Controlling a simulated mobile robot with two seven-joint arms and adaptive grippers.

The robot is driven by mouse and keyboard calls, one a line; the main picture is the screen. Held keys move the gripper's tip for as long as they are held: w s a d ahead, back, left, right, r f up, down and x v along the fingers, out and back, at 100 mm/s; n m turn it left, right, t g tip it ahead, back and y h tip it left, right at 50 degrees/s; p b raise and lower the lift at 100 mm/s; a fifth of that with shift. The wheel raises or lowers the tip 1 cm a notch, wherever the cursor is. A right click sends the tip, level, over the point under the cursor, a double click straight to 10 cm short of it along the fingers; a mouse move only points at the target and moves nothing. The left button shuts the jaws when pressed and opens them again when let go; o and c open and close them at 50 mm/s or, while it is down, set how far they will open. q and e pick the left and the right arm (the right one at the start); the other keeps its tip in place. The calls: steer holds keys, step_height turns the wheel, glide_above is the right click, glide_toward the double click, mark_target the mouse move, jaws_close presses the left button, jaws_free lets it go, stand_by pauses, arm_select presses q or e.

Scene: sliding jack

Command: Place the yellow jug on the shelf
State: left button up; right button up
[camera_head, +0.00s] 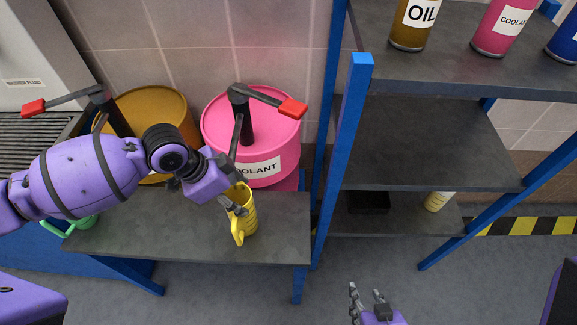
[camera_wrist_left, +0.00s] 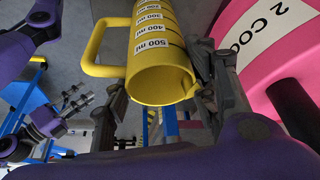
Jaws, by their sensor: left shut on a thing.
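The yellow jug (camera_head: 249,222) has a handle and shows in the head view at the right part of the low grey bench. In the left wrist view the jug (camera_wrist_left: 155,50) shows black millilitre marks, its open rim and its handle at the left. My left gripper (camera_head: 236,207) is shut on the jug, with a finger on each side of its body. I cannot tell whether the jug touches the bench. The blue-framed shelf (camera_head: 425,140) with grey boards stands to the right. My right gripper (camera_head: 368,295) is at the bottom of the head view, empty with fingers apart.
A pink coolant drum (camera_head: 222,125) and an ochre drum (camera_head: 170,108) stand behind the bench (camera_head: 175,228). Bottles fill part of the top board. The middle board is clear. The lowest board holds a black tray (camera_head: 369,202) and a pale yellow container (camera_head: 437,201). A blue post (camera_head: 342,150) separates bench and shelf.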

arm_select(q)
steer(key=shift+w+a, duration=0.1)
steer(key=shift+w, duration=0.1)
steer(key=o, duration=1.6)
steer(key=shift+f, duration=0.1)
steer(key=v, duration=1.2)
steer(key=shift+r, duration=0.2)
